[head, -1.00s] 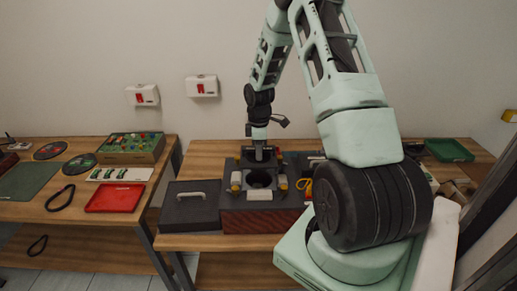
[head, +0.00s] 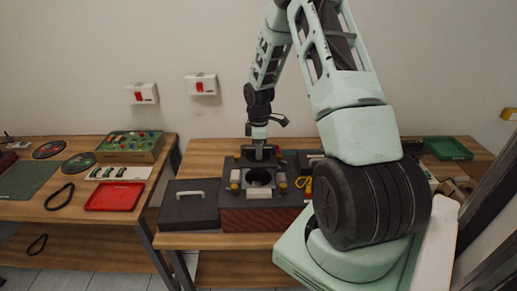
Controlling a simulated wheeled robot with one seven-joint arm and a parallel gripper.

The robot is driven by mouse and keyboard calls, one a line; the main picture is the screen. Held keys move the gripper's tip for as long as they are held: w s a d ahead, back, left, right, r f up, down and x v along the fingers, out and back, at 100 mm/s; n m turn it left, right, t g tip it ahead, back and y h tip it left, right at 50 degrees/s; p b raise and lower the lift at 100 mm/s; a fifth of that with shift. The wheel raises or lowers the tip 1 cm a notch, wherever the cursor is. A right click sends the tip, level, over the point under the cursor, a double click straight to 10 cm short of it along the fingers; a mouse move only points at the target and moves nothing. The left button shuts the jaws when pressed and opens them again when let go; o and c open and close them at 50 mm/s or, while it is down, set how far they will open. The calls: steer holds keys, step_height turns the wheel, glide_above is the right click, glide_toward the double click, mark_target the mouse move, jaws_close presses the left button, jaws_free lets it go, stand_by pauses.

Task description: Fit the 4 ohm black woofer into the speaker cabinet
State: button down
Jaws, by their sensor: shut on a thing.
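The speaker cabinet (head: 262,220) lies on the right-hand bench, a dark box with a reddish-brown front. Its top has a round dark opening (head: 259,179) with small yellow-and-grey fittings on both sides. My gripper (head: 259,156) points down over the back part of the cabinet top, just behind the opening. It is shut on a dark thing at the fingertips, which is too small and dark to identify surely as the black woofer. Whether this thing touches the cabinet cannot be told. No label reading 4 ohm can be made out.
A dark lidded case (head: 191,204) with a pale handle stands left of the cabinet. My arm hides much of the bench to the right. A green tray (head: 447,149) is at the back right. The left bench holds a red tray (head: 114,197) and a board with coloured parts (head: 130,146).

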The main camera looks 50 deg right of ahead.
steer(key=shift+f, duration=0.2)
steer(key=shift+f+b, duration=0.7)
steer(key=shift+f, duration=0.2)
steer(key=c, duration=1.4)
jaws_free()
steer(key=shift+o, duration=0.2)
step_height(320, 180, up, 18)
steer(key=b, duration=0.4)
steer(key=shift+f, duration=0.25)
steer(key=shift+r, duration=0.1)
step_height(320, 180, up, 8)
steer(key=p, duration=0.7)
